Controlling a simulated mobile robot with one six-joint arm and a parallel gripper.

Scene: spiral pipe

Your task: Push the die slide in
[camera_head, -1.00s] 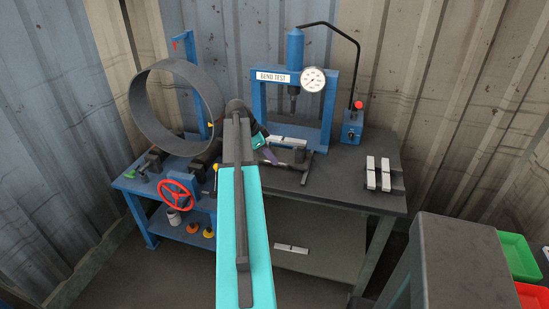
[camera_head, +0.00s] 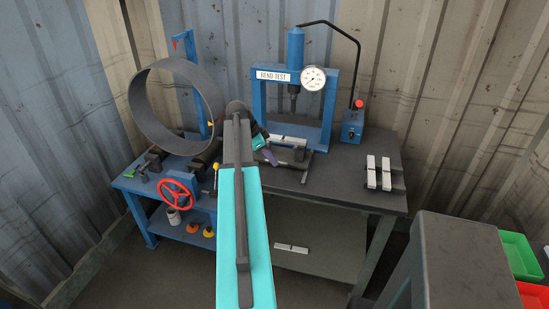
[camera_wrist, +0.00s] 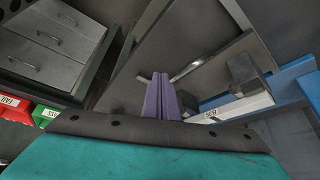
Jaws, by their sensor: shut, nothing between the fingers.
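The die slide, a dark block (camera_head: 296,154) with a long handle bar (camera_head: 308,168), sits on the bench at the foot of the blue press. In the wrist view a dark block (camera_wrist: 243,72) shows at right, and a grey bar (camera_wrist: 188,71) lies just beyond the fingertips. My gripper (camera_head: 271,158) is at the left of the handle bar, low over the bench. Its purple fingers (camera_wrist: 162,82) are together with nothing between them. Whether the fingers touch the bar or slide, I cannot tell.
The blue bend-test press (camera_head: 257,101) has a gauge (camera_head: 313,78). A pump with a red knob (camera_head: 359,104) and pale strips (camera_head: 372,173) stand at right. A pipe ring (camera_head: 137,112) and red handwheel (camera_head: 176,193) are at left. The right bench top is mostly clear.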

